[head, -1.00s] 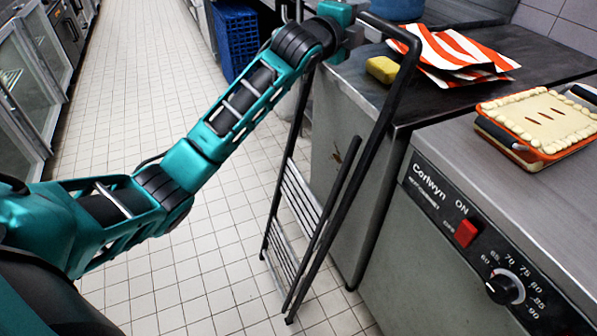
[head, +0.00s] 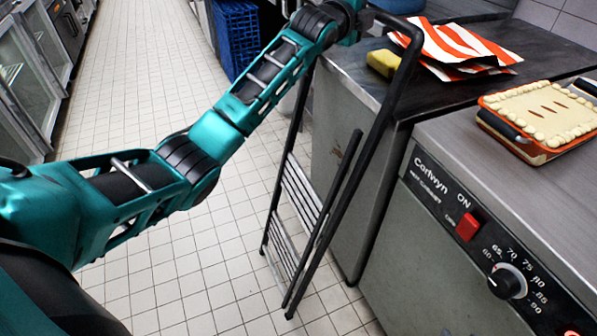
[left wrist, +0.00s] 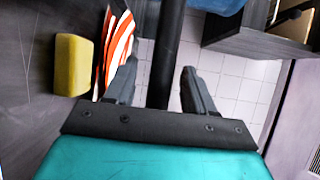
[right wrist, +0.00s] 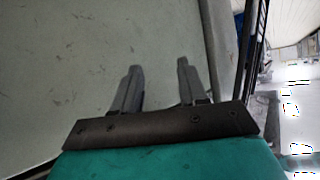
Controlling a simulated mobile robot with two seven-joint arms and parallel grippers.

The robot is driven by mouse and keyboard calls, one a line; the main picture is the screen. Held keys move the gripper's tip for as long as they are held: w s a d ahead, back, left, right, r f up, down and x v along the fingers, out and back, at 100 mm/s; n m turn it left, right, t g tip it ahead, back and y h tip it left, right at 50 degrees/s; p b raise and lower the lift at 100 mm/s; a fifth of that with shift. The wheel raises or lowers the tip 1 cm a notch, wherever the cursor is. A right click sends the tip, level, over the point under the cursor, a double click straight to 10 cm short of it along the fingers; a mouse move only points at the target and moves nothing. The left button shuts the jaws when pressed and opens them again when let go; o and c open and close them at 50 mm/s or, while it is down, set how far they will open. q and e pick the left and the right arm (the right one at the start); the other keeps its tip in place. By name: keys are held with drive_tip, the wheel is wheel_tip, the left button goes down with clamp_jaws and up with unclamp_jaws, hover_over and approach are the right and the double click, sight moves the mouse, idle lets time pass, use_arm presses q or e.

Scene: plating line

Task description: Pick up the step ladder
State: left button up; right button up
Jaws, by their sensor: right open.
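The black step ladder (head: 390,105) stands upright and folded against the counter's side, its grey slatted steps near the floor. My left arm reaches its top, where the left gripper (head: 352,22) is partly hidden behind my own wrist. In the left wrist view, the left gripper (left wrist: 158,78) is open, with a dark ladder rail (left wrist: 167,50) passing between its fingers; the rail lies nearer the right finger, and I cannot tell whether they touch. My right gripper (right wrist: 158,65) is open and empty, facing a plain grey-green panel. It is outside the head view.
A yellow sponge (head: 382,63) and red-striped cloth (head: 455,45) lie on the dark counter by the ladder's top. A pie in an orange dish (head: 545,110) sits on the heated cabinet (head: 440,240). A blue crate (head: 237,40) stands behind. The tiled aisle (head: 130,110) is clear.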

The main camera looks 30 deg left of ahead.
use_arm(q)
clamp_jaws()
idle(0.3)
drive_tip(key=shift+a+r, duration=0.1)
drive_tip(key=shift+r, duration=0.35)
